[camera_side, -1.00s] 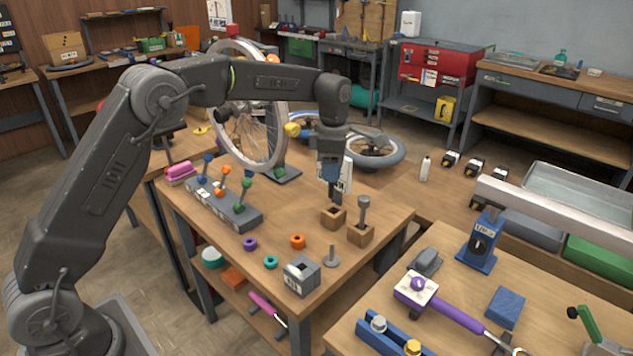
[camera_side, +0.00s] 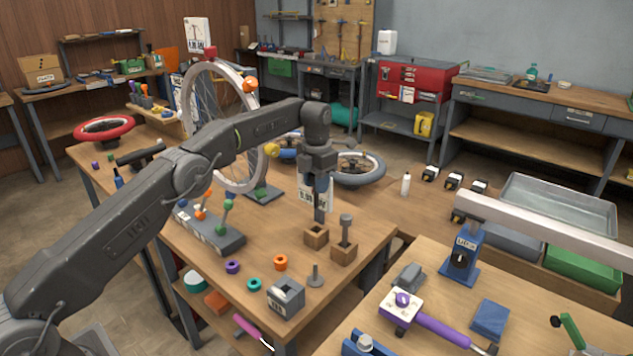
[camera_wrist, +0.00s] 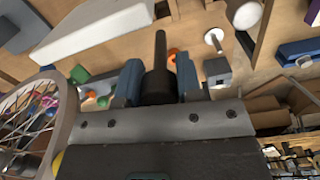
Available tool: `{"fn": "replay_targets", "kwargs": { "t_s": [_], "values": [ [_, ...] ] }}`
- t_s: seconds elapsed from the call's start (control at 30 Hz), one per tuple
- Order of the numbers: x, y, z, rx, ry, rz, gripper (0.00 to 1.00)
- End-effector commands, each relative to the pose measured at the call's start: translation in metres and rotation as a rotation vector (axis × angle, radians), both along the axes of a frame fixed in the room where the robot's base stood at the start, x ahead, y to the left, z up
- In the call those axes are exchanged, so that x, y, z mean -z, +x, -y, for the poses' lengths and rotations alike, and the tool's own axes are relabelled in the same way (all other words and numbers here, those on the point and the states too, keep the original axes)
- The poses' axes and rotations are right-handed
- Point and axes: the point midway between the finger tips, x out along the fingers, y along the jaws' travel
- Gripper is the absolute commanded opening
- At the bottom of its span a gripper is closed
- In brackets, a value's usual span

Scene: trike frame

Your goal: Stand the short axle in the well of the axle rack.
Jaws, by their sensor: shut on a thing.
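My gripper (camera_side: 320,188) is shut on the short axle (camera_side: 320,212), a dark upright rod pointing down. In the wrist view the dark axle (camera_wrist: 159,75) sits between the two blue fingers of my gripper (camera_wrist: 159,82), with a thinner end beyond a thicker collar. Below the axle stands a small wooden block (camera_side: 316,238) with a dark opening in its top, seemingly the axle rack's well. The axle's lower end is at or just above this opening; I cannot tell whether it has entered. A second wooden block (camera_side: 343,252) beside it holds an upright grey pin (camera_side: 346,226).
A grey box (camera_side: 286,297), a grey peg on a disc (camera_side: 315,277) and orange (camera_side: 281,262), teal (camera_side: 254,284) and purple (camera_side: 232,267) rings lie at the table's front. A grey strip with coloured knobs (camera_side: 222,236) is on the left. A wheel (camera_side: 240,125) stands behind.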

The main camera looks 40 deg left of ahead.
Motion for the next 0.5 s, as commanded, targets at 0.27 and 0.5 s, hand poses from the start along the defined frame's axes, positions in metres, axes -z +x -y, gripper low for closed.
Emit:
{"fn": "replay_targets", "kwargs": {
  "t_s": [0.27,0.5],
  "values": [
    [0.009,0.0,0.0,0.001,-0.004,-0.002,0.07],
    [0.031,-0.001,0.0,0.002,-0.004,-0.002,0.07]
  ]
}}
